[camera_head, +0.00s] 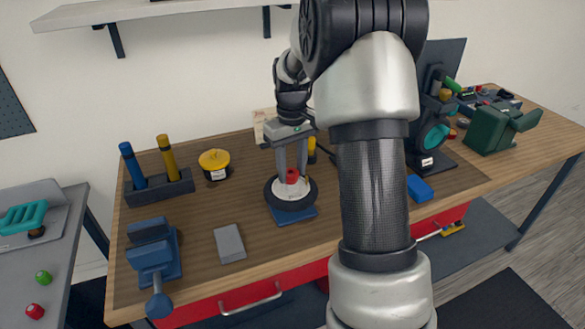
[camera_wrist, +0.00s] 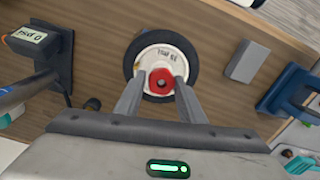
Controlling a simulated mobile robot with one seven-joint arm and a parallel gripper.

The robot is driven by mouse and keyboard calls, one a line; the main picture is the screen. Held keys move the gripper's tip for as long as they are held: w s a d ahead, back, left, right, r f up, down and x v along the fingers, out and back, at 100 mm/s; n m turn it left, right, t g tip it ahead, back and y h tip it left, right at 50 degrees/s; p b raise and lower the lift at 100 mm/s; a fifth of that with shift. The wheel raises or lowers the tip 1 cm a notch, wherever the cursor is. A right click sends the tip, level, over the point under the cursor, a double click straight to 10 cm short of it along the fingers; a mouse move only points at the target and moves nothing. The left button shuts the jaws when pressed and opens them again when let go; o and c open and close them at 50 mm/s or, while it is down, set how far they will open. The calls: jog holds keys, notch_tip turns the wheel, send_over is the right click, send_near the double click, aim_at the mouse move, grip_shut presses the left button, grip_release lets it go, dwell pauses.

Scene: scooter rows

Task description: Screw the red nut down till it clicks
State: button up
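The red nut (camera_head: 292,175) sits at the middle of a small dark-tyred wheel (camera_head: 277,201) with a pale hub. The wheel lies flat on a blue base (camera_head: 296,214) on the wooden bench. My gripper (camera_head: 293,170) reaches down over the wheel, one finger on each side of the nut. In the wrist view, the nut (camera_wrist: 160,82) fills the gap between the fingertips (camera_wrist: 161,80), and they appear to touch its sides. The wheel's hub (camera_wrist: 165,57) carries small lettering. Threads under the nut are hidden.
A blue vise (camera_head: 152,255) and grey block (camera_head: 229,243) are left of the wheel. A rack with blue and yellow handles (camera_head: 160,188) and a yellow-topped tub (camera_head: 214,164) stand behind. A blue block (camera_head: 420,189) is right of my arm. Bare wood surrounds the wheel.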

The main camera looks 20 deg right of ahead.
jog(key=shift+d, duration=0.1)
jog(key=c, duration=0.5)
jog(key=shift+o, duration=0.2)
jog(key=m, duration=0.3)
jog(key=shift+r+p, duration=0.15)
jog(key=shift+p, duration=0.2)
jog(key=o, duration=0.7)
jog(key=shift+d+m, duration=0.1)
jog(key=shift+m, duration=0.3)
jog(key=o, duration=0.4)
jog(key=shift+d, duration=0.1)
